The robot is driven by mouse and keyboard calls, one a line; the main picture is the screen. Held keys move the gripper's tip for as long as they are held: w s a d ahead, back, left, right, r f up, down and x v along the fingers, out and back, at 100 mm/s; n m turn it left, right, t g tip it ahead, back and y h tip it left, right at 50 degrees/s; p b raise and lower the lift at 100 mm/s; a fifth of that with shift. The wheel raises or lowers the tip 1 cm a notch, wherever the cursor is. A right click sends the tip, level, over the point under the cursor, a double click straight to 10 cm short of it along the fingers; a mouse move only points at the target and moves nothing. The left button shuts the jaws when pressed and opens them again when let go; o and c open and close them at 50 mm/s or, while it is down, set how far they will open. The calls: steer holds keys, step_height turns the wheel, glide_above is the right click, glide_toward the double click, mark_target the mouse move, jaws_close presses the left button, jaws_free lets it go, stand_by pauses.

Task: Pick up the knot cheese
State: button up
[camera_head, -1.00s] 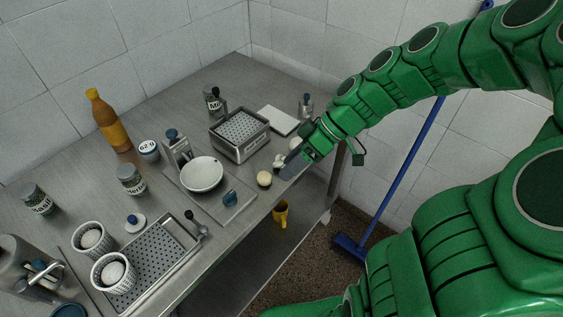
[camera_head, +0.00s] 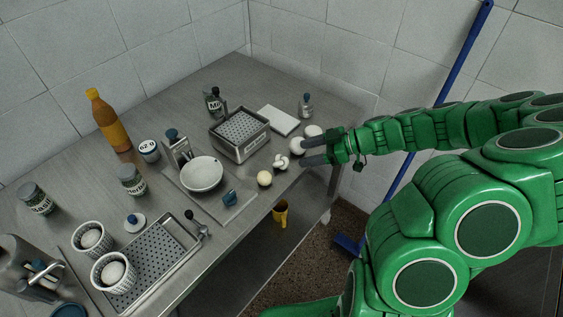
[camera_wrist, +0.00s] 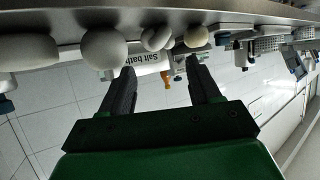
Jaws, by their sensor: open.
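The knot cheese (camera_head: 281,161) is a small white knotted lump on the steel table near its right front edge. In the wrist view, which shows the table along the top, the knot cheese (camera_wrist: 156,38) sits beyond the fingertips, roughly between their lines. My gripper (camera_head: 306,152) is open and empty, just right of the knot cheese and apart from it, its fingers pointing left. In the wrist view my gripper (camera_wrist: 162,72) shows two dark, spread fingers with nothing between them.
A yellowish ball (camera_head: 264,178) lies left of the knot cheese; round white cheeses (camera_head: 297,146) lie behind it, close to my upper finger. A perforated metal basket (camera_head: 240,151), a white board (camera_head: 279,121) and a small bottle (camera_head: 306,105) stand farther back. The table's front edge is close.

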mark_target(287, 159)
steer(key=shift+f+x, duration=0.1)
steer(key=shift+x, duration=1.8)
steer(key=shift+f+x, duration=0.15)
steer(key=shift+x, duration=1.75)
steer(key=shift+s+d, duration=0.1)
steer(key=c, duration=0.7)
